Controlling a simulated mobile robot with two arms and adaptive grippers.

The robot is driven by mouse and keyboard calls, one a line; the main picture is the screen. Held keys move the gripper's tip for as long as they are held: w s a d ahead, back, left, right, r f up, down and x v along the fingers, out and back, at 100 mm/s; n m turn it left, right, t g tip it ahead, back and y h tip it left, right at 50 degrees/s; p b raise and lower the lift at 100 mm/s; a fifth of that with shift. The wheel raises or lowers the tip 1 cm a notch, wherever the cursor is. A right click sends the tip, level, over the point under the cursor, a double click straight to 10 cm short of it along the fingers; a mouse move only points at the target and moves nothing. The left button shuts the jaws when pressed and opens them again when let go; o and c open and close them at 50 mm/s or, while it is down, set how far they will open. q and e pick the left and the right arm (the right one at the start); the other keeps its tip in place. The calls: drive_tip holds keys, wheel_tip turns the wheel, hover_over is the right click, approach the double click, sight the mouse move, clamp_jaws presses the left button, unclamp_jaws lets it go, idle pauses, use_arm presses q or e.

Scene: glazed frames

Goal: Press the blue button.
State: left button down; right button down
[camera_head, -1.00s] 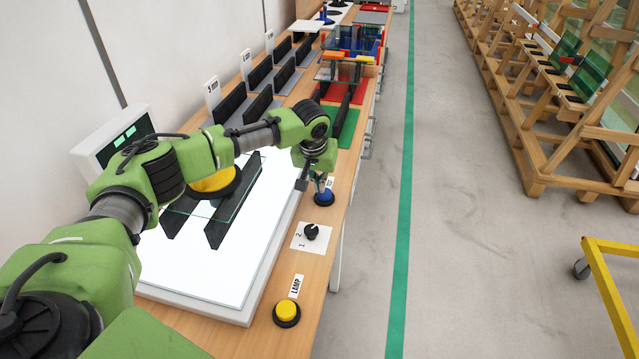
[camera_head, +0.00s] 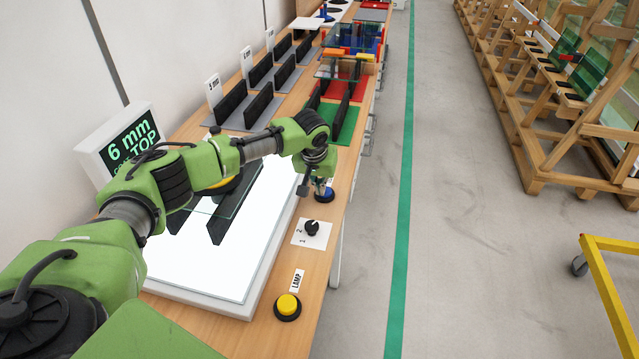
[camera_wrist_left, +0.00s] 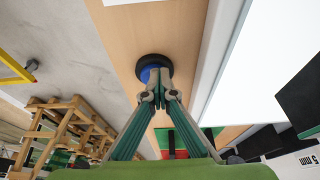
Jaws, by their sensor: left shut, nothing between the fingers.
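The blue button (camera_head: 326,196) sits in a round black base at the right edge of the wooden bench. It also shows in the left wrist view (camera_wrist_left: 149,71), partly hidden behind the fingertips. My left gripper (camera_head: 319,186) points down at the button with its fingers together and nothing between them. In the left wrist view the closed fingertips (camera_wrist_left: 158,82) overlap the button; whether they touch it I cannot tell for certain. My right gripper is not in view.
A display (camera_head: 129,137) reads "6 mm" and "TOP". A black knob (camera_head: 312,228) and a yellow lamp button (camera_head: 288,306) sit nearer on the bench edge. A lit white panel (camera_head: 205,262) carries dark supports and glass.

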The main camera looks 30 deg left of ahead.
use_arm(q)
drive_tip(key=shift+s+f, duration=0.4)
drive_tip(key=shift+f, duration=0.15)
drive_tip(key=shift+w+r+p, duration=0.1)
drive_tip(key=shift+r+p, duration=0.35)
drive_tip(key=shift+p, duration=0.1)
drive_tip(key=r+p, duration=0.4)
drive_tip(key=shift+w+r, duration=0.2)
drive_tip(key=shift+r, duration=0.15)
drive_tip(key=shift+s+d+r+b, duration=0.1)
drive_tip(key=shift+s+r+b, duration=0.25)
drive_tip(key=shift+r+b, duration=0.2)
drive_tip(key=b+v, duration=0.2)
drive_tip(key=v, duration=0.6)
drive_tip(key=shift+r, duration=0.15)
drive_tip(key=shift+w, duration=0.2)
